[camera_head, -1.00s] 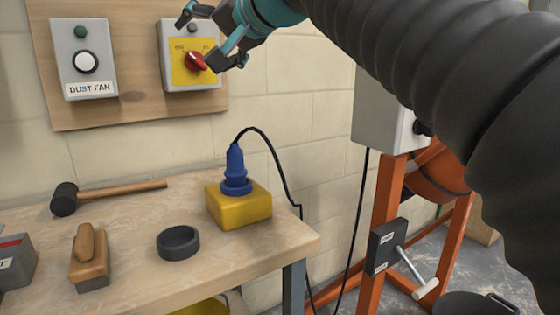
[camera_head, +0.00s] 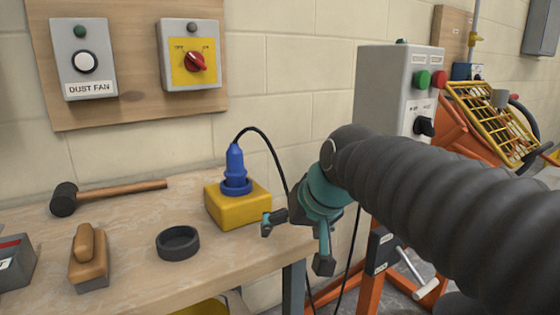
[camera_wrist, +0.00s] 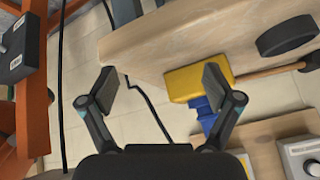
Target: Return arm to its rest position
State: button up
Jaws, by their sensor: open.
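My gripper (camera_head: 296,246) is open and empty in the head view, just off the right front corner of the workbench. It is to the right of the yellow socket block (camera_head: 238,208) with the blue plug (camera_head: 236,168) standing in it. My arm reaches in from the right edge of the head view and hides part of the orange mixer frame.
The workbench (camera_head: 140,245) holds a mallet (camera_head: 110,194), a wooden float (camera_head: 89,258) and a black ring (camera_head: 178,242). A red rotary switch (camera_head: 196,62) and a dust fan box (camera_head: 83,60) hang on the wall. A grey control box (camera_head: 385,90) stands behind my arm.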

jog(key=s+d+f+m+h, duration=0.1)
jog(key=s+d+f+h, duration=0.2)
jog(key=s+d+f, duration=1)
jog(key=shift+s+d+f+m+g+h, duration=0.2)
jog(key=shift+s+f+m+g+h, duration=0.15)
jog(key=shift+s, duration=0.7)
